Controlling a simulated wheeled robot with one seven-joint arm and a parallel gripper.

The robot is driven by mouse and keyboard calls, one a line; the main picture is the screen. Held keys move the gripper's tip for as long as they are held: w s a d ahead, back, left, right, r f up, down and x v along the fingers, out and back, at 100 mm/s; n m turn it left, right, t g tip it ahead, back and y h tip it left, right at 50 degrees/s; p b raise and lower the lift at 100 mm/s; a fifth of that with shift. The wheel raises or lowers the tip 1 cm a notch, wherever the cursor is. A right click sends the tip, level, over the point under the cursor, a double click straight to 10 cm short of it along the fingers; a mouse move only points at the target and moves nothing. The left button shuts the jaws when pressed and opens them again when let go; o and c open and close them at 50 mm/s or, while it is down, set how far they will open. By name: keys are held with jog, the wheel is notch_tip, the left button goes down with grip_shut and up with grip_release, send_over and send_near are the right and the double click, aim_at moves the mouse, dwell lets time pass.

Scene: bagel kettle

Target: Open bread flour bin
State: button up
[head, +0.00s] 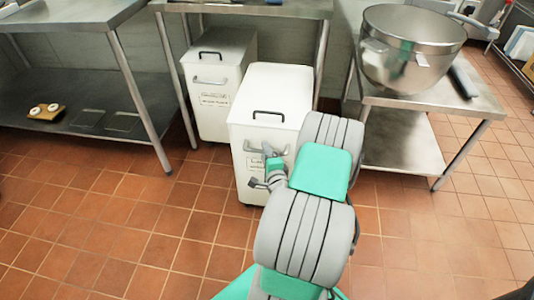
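A white bin (246,119) with a black handle (268,116) on its closed sloping lid stands in front of the steel table, near the middle of the head view. It has a grey front handle (264,146) and a label that is too small to read. A second white bin (207,114) of the same kind stands behind it to the left, partly under the table, also closed. My gripper (262,170) is at the front face of the nearer bin, just below its front handle. My arm hides the bin's right side. Contact and finger opening are unclear.
A steel table (255,7) stands over the bins. A low steel table (440,101) on the right carries a large metal bowl (410,50). A steel table with a dark lower shelf (70,90) is on the left. Tiled floor is clear at the front left.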

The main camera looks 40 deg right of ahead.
jog(key=v, duration=0.7)
jog(key=shift+s+a, duration=0.2)
jog(key=shift+s, duration=0.15)
jog(key=w+a+r+n+g+y+p, duration=0.1)
jog(key=w+a+r+n+y+p, duration=0.35)
jog(key=a+r+n, duration=0.2)
jog(key=w+a+r+n+y+p, duration=0.4)
jog(key=a+r+n+y+p, duration=0.15)
jog(key=a+r, duration=0.2)
jog(key=s+a+r+n+g+y+p, duration=0.1)
jog(key=s+a+r+n+g+p, duration=0.1)
jog(key=a+r+n+g+p, duration=0.55)
jog(key=s+a+r+n+h+p, duration=0.1)
jog(key=s+r+p, duration=0.2)
jog(key=r, duration=0.4)
jog(key=s+a+r+n+g+h+p, duration=0.1)
jog(key=s+a+r+n+p, duration=0.1)
jog(key=s+r+p, duration=0.2)
jog(key=s+a+r+n+g+h+p, duration=0.1)
jog(key=s+r+n+p, duration=0.1)
jog(key=r, duration=0.7)
jog(key=shift+s+a+r+h+p, duration=0.2)
jog(key=shift+s+r+h+p, duration=0.15)
jog(key=shift+s+p, duration=0.45)
